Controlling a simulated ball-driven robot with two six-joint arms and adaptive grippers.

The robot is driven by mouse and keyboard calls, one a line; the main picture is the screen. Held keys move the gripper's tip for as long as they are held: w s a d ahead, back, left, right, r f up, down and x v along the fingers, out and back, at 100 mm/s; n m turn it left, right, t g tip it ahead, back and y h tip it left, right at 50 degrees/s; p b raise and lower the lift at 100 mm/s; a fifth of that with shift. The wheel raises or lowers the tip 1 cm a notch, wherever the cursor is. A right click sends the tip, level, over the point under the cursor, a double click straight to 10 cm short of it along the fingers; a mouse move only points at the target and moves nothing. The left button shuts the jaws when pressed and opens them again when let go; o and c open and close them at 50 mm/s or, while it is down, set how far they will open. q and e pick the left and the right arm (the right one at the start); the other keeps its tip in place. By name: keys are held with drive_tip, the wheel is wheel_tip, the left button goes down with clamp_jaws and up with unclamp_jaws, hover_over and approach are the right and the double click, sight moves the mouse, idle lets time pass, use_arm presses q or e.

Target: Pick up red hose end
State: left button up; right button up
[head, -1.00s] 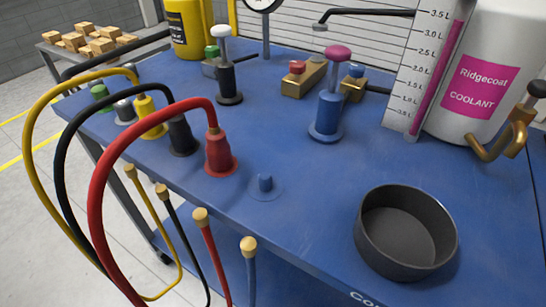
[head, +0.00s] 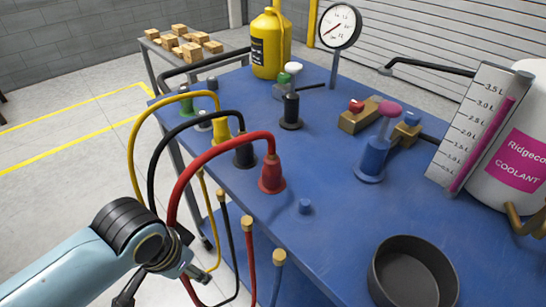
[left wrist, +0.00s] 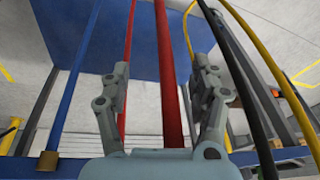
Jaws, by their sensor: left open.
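A thick red hose (head: 222,147) loops up from a red cone-shaped fitting (head: 272,176) on the blue bench and hangs down to the left. A thinner red hose with a brass end (head: 247,226) hangs at the bench's front edge. My left gripper (head: 192,274) is low in front of the bench, by the lower run of the thick red hose. In the left wrist view, its open fingers (left wrist: 162,72) appear on either side of the thick red hose (left wrist: 170,80); the depth between them is unclear. My right gripper is not in view.
Yellow (head: 134,148) and black (head: 155,160) hoses loop beside the red one. A blue hose with a brass end (head: 278,259) hangs to its right. A black bowl (head: 378,270) stands near the bench's front edge. The bench middle (head: 310,170) is mostly clear.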

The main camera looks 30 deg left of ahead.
use_arm(q)
wheel_tip(320, 180, up, 11)
drive_tip(key=w+d+t+p, duration=0.1)
drive_tip(key=w+p, duration=0.1)
drive_tip(key=w, duration=0.1)
drive_tip(key=m+t+h, duration=0.1)
drive_tip(key=m+h, duration=0.3)
drive_tip(key=m, duration=0.1)
approach(265, 161)
wheel_tip(265, 161, down, 2)
drive_tip(key=x, duration=0.5)
drive_tip(key=shift+w+d, duration=0.35)
drive_tip(key=shift+d, duration=0.1)
drive_tip(key=shift+p+x, duration=0.45)
drive_tip(key=shift+x, duration=2.35)
drive_tip(key=shift+w+a, duration=0.1)
drive_tip(key=shift+a, duration=0.05)
clamp_jaws()
